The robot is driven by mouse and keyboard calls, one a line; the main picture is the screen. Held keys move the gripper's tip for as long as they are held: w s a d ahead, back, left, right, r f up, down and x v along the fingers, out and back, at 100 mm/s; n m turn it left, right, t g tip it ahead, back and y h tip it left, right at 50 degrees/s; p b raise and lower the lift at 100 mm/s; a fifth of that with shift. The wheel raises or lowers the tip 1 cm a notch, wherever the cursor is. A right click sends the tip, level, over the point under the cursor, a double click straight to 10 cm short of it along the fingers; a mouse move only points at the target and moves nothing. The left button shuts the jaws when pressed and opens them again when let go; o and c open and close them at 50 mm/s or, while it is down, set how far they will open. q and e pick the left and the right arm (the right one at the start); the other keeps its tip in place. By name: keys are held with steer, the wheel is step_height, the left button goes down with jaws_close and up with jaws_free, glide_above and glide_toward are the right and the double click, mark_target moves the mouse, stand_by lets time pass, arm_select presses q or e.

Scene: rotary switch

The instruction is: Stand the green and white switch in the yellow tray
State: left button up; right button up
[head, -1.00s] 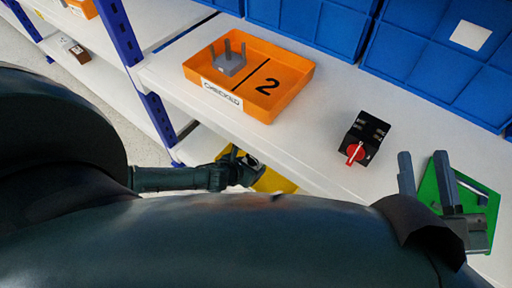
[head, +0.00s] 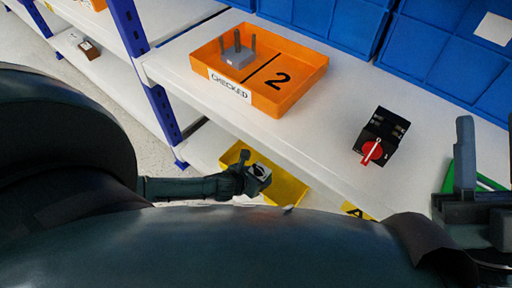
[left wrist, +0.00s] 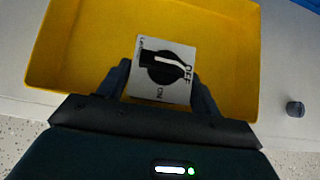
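The yellow tray (head: 287,190) sits on the lower shelf, partly hidden behind the upper shelf edge and my body; it fills much of the left wrist view (left wrist: 75,45). My left gripper (head: 256,177) is over the tray, with its fingers (left wrist: 162,84) on either side of the switch. The switch (head: 262,171) shows a white square face with a black knob in the left wrist view (left wrist: 144,47); no green shows on it. Whether its base touches the tray floor is hidden. My right gripper (head: 488,165) is open at the right edge, over the upper shelf, with nothing between its fingers.
On the upper shelf stand an orange tray (head: 290,96) marked 2, holding a grey pronged part (head: 238,55), and a black switch with a red knob (head: 382,138). A green tray (head: 488,182) lies behind my right gripper. Blue bins (head: 430,50) line the back. A blue post (head: 143,65) stands left.

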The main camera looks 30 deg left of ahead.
arm_select(q)
steer(key=o, duration=0.3)
steer(key=shift+s+r, duration=0.1)
steer(key=shift+r, duration=0.25)
steer(key=p+v, duration=0.6)
steer(key=v, duration=0.5)
steer(key=shift+s+r+p, duration=0.2)
steer(key=shift+p, duration=0.1)
arm_select(e)
step_height(320, 180, down, 7)
steer(key=m+g+h, duration=0.2)
steer(key=m+h, duration=0.4)
steer(key=shift+s+a+r, duration=0.15)
steer(key=shift+s+a, duration=0.1)
steer(key=shift+s, duration=0.2)
arm_select(q)
steer(key=shift+a, duration=0.1)
